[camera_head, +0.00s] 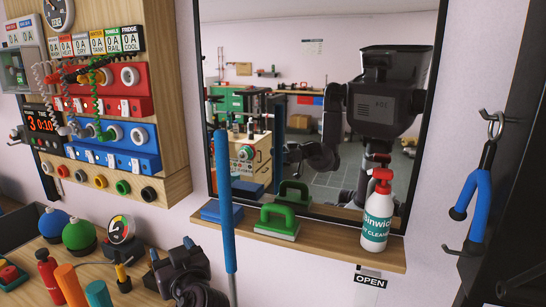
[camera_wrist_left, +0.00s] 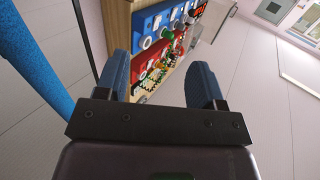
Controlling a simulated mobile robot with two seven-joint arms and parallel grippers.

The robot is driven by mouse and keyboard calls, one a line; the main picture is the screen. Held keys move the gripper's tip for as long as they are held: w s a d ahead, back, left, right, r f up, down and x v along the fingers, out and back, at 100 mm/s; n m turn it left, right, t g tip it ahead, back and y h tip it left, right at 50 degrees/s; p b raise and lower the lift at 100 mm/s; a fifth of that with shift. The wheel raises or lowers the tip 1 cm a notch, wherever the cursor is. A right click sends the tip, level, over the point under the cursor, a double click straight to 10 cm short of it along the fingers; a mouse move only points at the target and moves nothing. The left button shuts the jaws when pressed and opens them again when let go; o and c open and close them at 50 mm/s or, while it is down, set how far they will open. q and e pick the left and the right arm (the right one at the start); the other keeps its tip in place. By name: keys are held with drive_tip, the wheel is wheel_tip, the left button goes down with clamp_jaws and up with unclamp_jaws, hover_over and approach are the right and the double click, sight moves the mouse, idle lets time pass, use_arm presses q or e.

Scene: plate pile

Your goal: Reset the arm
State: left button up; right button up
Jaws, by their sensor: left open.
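My left gripper (camera_head: 173,249) shows at the bottom of the head view, its fingers raised in front of the wall and to the left of a blue pole (camera_head: 222,180). In the left wrist view my left gripper (camera_wrist_left: 160,78) has its two blue fingers spread wide with nothing between them. The blue pole also shows in the left wrist view (camera_wrist_left: 38,60), beside the gripper and apart from the fingers. My right gripper is not seen directly. No plates are in view.
A mirror (camera_head: 320,30) shows my reflection. Below it a shelf (camera_head: 340,245) bears a green-handled tool (camera_head: 288,205), a blue block (camera_head: 212,212) and a spray bottle (camera_head: 377,215). A control panel (camera_wrist_left: 150,70) is on the wall. Bottles and gauges crowd the bench at left.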

use_arm(q)
drive_tip(key=s+d+f+m+t+h, duration=0.1)
drive_tip(key=d+f+m+t+h, duration=0.15)
drive_tip(key=f+m+h, duration=0.5)
drive_tip(key=s+a+f+g+h, duration=0.1)
drive_tip(key=s+a+f+g, duration=0.1)
drive_tip(key=s+f, duration=0.4)
drive_tip(key=s+a+f+g+h+p, duration=0.1)
drive_tip(key=s+a+f, duration=0.3)
drive_tip(key=s, duration=0.9)
drive_tip(key=s+a+f+g+h, duration=0.1)
drive_tip(key=s+a+f+g, duration=0.2)
drive_tip(key=s+f, duration=0.7)
drive_tip(key=shift+s+a+f+m+p, duration=0.2)
drive_tip(key=shift+a+m+p, duration=0.1)
drive_tip(key=shift+m, duration=0.15)
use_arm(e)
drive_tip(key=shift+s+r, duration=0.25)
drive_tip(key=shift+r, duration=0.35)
use_arm(q)
drive_tip(key=shift+d, duration=0.1)
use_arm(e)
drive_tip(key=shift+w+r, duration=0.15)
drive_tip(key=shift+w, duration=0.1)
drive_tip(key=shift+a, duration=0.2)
